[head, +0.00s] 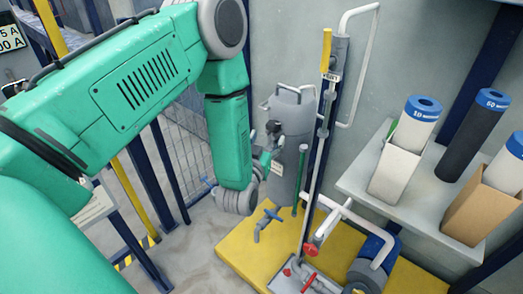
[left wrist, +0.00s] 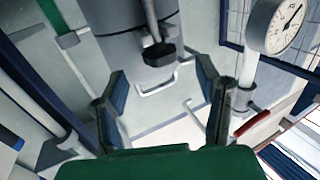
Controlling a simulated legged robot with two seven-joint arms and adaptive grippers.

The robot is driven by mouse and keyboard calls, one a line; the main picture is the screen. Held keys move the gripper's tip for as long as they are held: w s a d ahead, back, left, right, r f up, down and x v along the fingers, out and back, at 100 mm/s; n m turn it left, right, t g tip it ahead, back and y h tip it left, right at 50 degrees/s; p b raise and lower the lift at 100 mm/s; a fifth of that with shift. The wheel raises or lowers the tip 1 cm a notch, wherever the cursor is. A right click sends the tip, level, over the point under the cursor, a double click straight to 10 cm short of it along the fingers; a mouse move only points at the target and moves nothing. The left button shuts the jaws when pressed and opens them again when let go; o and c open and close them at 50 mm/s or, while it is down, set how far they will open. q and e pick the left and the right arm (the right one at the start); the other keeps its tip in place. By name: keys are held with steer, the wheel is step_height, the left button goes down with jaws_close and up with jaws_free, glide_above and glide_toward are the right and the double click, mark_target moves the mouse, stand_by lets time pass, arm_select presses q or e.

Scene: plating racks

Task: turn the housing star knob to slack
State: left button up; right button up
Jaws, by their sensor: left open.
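The filter housing (head: 291,150) is a grey upright cylinder against the wall in the head view. Its grey body also fills the top middle of the left wrist view (left wrist: 125,20). A dark star knob (head: 274,128) shows at the housing's upper front. In the left wrist view, a dark flat knob (left wrist: 160,54) on a stem shows just beyond the gap between my fingertips. My left gripper (head: 265,156) is in front of the housing, partly hidden by my wrist. Its fingers (left wrist: 162,85) stand apart with nothing between them. My right gripper is out of view.
A pipe stand with a yellow lever (head: 326,50) rises right of the housing. A yellow platform (head: 236,254) carries red-handled valves and a blue pump (head: 362,274). A shelf (head: 362,182) with boxed filter cartridges is at right. A gauge (left wrist: 276,25) shows in the left wrist view.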

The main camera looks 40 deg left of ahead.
arm_select(q)
steer(key=v, duration=0.6)
steer(key=shift+s, duration=0.2)
steer(key=m+g+h+p, duration=0.6)
steer(key=g, duration=0.7)
glide_toward(273, 124)
steer(key=shift+h, duration=0.3)
steer(key=x, duration=0.3)
steer(key=b+x, duration=0.1)
steer(key=x, duration=0.2)
steer(key=b+x, duration=0.1)
steer(key=x, duration=0.2)
steer(key=shift+w+a+f, duration=0.1)
steer(key=shift+a+f, duration=0.2)
steer(key=shift+c, duration=0.4)
